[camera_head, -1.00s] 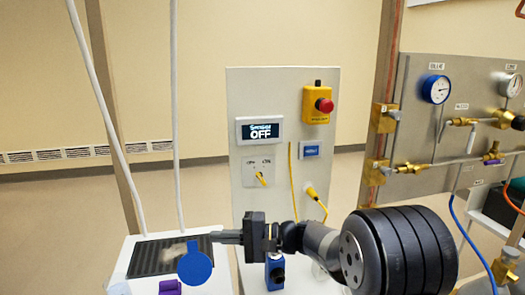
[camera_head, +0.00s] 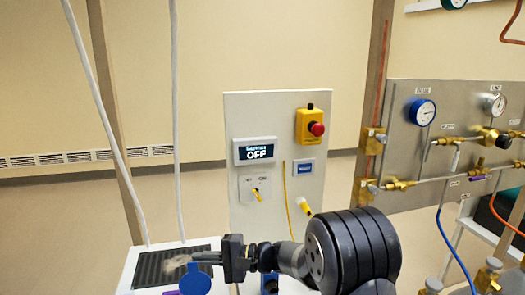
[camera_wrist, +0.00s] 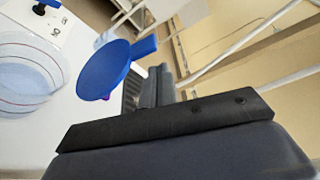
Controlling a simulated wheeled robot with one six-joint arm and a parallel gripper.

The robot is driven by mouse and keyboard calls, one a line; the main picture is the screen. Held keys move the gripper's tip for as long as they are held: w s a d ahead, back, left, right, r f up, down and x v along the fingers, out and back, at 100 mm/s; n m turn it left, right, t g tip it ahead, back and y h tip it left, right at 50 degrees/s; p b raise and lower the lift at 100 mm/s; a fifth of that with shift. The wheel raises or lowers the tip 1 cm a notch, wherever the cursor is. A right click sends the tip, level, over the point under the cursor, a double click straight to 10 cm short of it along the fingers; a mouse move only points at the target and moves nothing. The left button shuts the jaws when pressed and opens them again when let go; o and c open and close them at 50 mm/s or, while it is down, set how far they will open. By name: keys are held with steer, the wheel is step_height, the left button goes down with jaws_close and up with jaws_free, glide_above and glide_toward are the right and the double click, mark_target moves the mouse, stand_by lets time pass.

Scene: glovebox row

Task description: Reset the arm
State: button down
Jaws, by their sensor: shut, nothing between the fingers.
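My arm reaches in from the lower right of the head view. My gripper (camera_head: 208,257) points left, its fingers together and empty, just above a white unit with a dark grille (camera_head: 150,266). A blue disc (camera_head: 195,281) stands close to the fingertips in the head view. In the wrist view the dark fingers of my gripper (camera_wrist: 156,86) show at the middle, with the blue disc (camera_wrist: 103,70) and its stub just to their left. I cannot tell whether the fingers touch the disc.
A grey panel behind carries a display reading OFF (camera_head: 256,151), a key switch (camera_head: 254,188) and a red emergency button (camera_head: 317,129). A gauge board (camera_head: 460,140) with valves and hoses stands at right. The wrist view shows a clear round vessel (camera_wrist: 25,75) at left.

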steer(key=w+f+m, duration=0.1)
steer(key=w+f, duration=0.1)
steer(key=w, duration=0.3)
steer(key=s+d+r+b, duration=0.1)
steer(key=d, duration=0.8)
steer(key=shift+s+r, duration=0.15)
steer(key=shift+s, duration=0.25)
steer(key=shift+s, duration=0.15)
